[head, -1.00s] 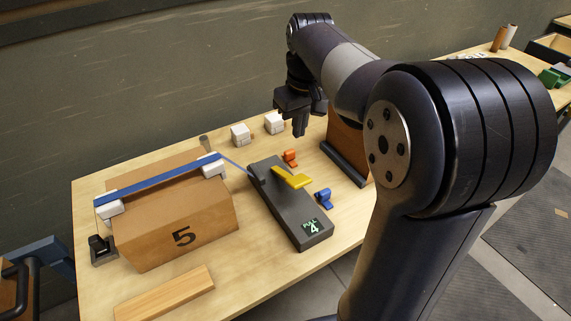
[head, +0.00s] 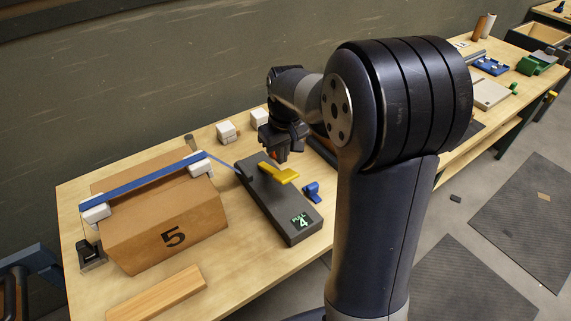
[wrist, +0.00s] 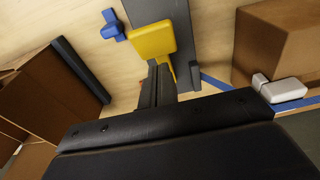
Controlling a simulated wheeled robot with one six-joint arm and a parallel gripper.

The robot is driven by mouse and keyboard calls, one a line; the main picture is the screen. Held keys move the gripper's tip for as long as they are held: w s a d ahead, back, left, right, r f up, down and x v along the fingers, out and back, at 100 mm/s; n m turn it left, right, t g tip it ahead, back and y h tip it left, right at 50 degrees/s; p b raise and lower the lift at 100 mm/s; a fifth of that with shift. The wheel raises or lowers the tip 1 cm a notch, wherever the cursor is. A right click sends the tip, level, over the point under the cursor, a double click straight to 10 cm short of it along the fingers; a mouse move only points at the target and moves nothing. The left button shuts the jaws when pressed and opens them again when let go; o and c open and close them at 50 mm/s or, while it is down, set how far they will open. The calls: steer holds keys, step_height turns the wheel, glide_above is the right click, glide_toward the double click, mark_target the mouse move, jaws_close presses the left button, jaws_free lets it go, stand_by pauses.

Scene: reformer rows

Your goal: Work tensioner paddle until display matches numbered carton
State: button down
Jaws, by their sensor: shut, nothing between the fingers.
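The cardboard carton (head: 200,228) is marked with a black 5 and has a blue strap (head: 140,184) over white corner pieces. The strap runs to the dark tensioner (head: 262,205), whose small display (head: 300,221) reads "PULL 4" in green. My gripper (head: 281,156) is shut and empty, just behind the paddle in the head view. In the wrist view its fingers (wrist: 158,75) point at the paddle's near edge; whether they touch, I cannot tell.
A blue clip (head: 312,191) lies right of the tensioner. White blocks (head: 228,131) stand at the back. A wooden bar (head: 160,293) lies in front of the carton. My arm hides part of the table.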

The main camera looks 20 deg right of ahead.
mark_target(285, 174)
steer(key=shift+s+d+f, duration=0.1)
steer(key=shift+s+f, duration=0.25)
steer(key=shift+f, duration=0.4)
steer(key=shift+s+d+f, duration=0.1)
steer(key=shift+s+f, duration=0.25)
steer(key=shift+f, duration=0.35)
